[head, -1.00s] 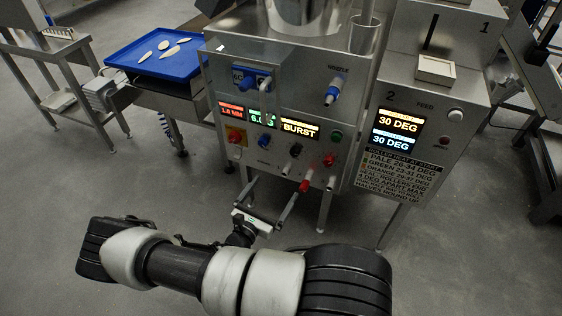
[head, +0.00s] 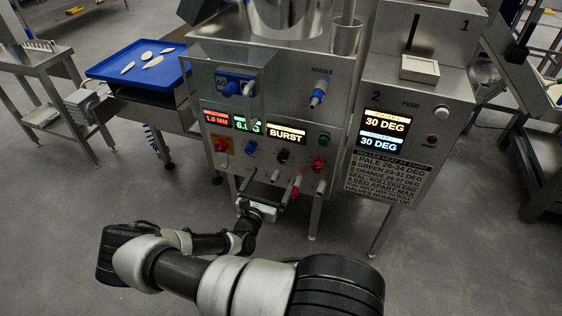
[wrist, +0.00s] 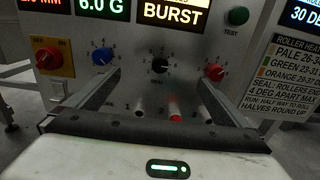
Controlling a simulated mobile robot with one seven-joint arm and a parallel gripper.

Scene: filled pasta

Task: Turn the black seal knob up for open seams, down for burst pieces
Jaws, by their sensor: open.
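My gripper (head: 272,178) is open and empty, in front of and below the knob row. In the wrist view its two fingers reach toward the panel, with the black knob ahead between them, not touched.
Small levers, including a red-tipped one (wrist: 174,116), stick out below the knobs. A red-and-yellow switch (wrist: 48,58) is at the left and a green TEST button (wrist: 238,16) at upper right. A blue tray (head: 105,69) with pale pieces stands left. The floor in front is clear.

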